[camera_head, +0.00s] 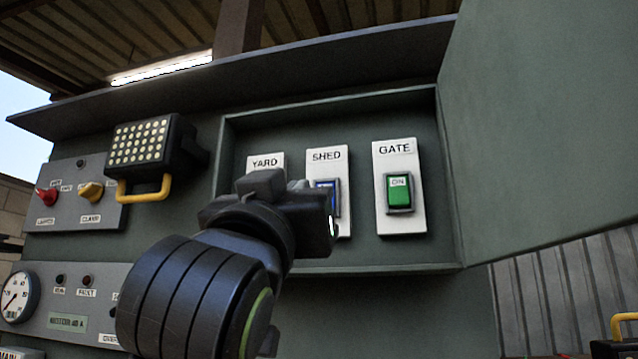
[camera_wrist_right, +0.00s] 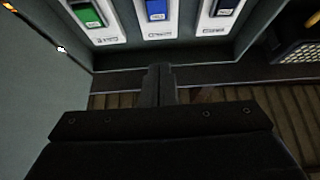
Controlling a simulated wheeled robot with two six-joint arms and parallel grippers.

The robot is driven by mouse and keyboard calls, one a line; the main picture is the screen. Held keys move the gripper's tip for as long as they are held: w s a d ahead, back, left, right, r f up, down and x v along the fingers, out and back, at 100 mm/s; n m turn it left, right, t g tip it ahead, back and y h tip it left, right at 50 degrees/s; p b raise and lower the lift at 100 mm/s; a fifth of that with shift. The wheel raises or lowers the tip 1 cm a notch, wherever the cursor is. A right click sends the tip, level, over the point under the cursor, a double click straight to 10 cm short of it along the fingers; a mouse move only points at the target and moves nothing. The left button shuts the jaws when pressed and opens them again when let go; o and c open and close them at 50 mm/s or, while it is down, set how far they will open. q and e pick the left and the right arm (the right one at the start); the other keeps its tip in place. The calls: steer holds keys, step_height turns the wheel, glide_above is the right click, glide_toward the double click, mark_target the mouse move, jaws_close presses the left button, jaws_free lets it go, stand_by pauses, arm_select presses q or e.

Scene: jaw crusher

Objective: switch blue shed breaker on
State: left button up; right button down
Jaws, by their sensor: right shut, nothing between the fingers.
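The blue SHED breaker (camera_head: 335,197) sits on a white plate in the middle of the recessed box, and my right gripper partly hides it in the head view. The wrist view shows its blue face (camera_wrist_right: 157,10) near the top edge; I cannot tell whether it is on or off. My right gripper (camera_wrist_right: 158,70) is shut and empty, its fingertips pointing toward the SHED plate and appearing a little apart from the blue switch. My left gripper is not in view.
The green GATE breaker (camera_head: 399,192), reading ON, is to the right. The YARD plate (camera_head: 266,161) is to the left, its switch hidden by my arm. The box door (camera_head: 545,125) stands open at right. A lamp with a yellow handle (camera_head: 143,190) juts out at left.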

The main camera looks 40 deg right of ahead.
mark_target(325, 182)
steer(key=w+d+r+p, duration=0.1)
steer(key=w+d, duration=0.1)
steer(key=w+d+r+p, duration=0.1)
steer(key=w+d+p, duration=0.1)
steer(key=d, duration=0.1)
steer(key=w+d+r+p, duration=0.1)
steer(key=w+d+r, duration=0.1)
steer(key=d, duration=0.1)
steer(key=shift+w, duration=0.35)
steer(key=shift+a, duration=0.1)
steer(key=shift+w+d, duration=0.15)
steer(key=shift+d, duration=0.1)
steer(key=shift+r, duration=0.1)
